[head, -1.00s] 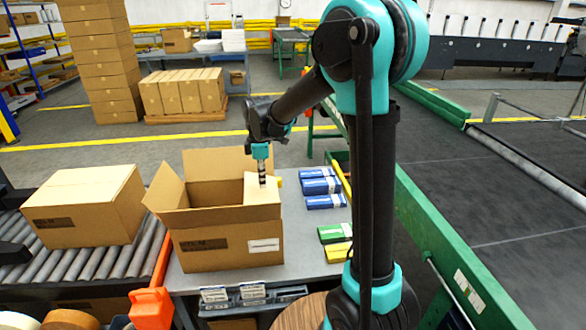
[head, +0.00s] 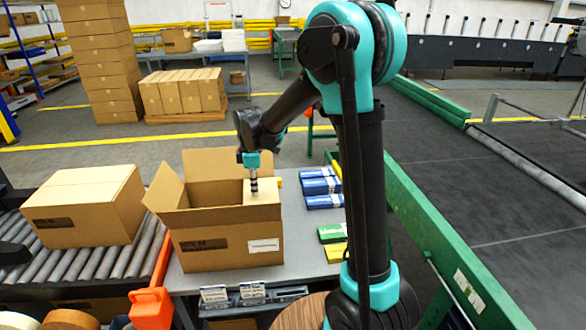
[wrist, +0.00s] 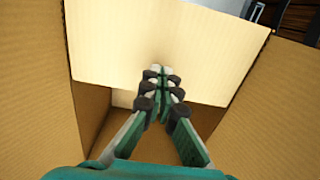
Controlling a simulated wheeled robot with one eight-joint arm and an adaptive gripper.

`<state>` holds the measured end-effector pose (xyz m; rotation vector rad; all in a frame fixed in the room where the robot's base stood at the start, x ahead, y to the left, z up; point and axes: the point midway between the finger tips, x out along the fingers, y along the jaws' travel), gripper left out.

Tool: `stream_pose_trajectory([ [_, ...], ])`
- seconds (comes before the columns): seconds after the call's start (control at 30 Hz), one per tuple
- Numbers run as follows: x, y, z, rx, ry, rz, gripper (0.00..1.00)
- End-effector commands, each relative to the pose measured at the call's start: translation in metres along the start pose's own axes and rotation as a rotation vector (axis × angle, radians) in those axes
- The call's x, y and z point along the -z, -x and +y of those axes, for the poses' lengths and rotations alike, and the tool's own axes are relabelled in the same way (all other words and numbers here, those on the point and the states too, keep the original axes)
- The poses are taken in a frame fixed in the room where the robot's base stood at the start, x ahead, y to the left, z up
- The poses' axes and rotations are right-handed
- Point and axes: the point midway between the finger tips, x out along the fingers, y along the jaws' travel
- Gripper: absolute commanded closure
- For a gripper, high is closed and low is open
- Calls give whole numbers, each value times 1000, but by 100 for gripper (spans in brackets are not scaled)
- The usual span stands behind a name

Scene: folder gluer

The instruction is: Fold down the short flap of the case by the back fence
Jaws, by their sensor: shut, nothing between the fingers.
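The open brown case (head: 225,245) stands on the grey table by the back fence. Its right short flap (head: 265,187) shows its pale face and leans inward over the right part of the opening. This flap also fills the upper middle of the wrist view (wrist: 165,35). My gripper (head: 254,192) is shut and empty, pointing down at the flap; its fingertips (wrist: 160,72) overlap the pale face and seem to touch it. The left short flap (head: 165,186) and the back long flap (head: 228,163) stand up. The case's floor is mostly hidden in the head view.
A closed carton (head: 85,205) sits on the roller conveyor (head: 85,260) at left. Blue packs (head: 322,187), a green pack (head: 332,233) and a yellow pack (head: 336,252) lie right of the case. A green rail (head: 430,225) runs along the right side.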

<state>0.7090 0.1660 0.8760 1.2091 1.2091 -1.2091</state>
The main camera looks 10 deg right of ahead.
Motion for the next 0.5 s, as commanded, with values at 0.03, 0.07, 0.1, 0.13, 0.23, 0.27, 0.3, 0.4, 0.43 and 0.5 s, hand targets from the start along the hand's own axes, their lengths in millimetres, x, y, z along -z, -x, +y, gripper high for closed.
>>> stream_pose_trajectory([
  [0.03, 0, 0, 0, 0, 0, 0, 100],
  [0.07, 0, 0, 0, 0, 0, 0, 100],
  [0.1, 0, 1, 0, 0, 0, 0, 100],
  [0.13, 0, 2, 0, 0, 0, 0, 100],
  [0.23, 0, 9, 0, 0, 0, 0, 100],
  [0.27, 0, 13, 0, 0, 0, 0, 100],
  [0.3, 0, 17, 0, 0, 0, 0, 100],
  [0.4, 0, 28, 0, 0, 0, 0, 100],
  [0.43, 0, 32, 0, 0, 0, 0, 100],
  [0.5, 0, 39, 0, 0, 0, 0, 100],
])
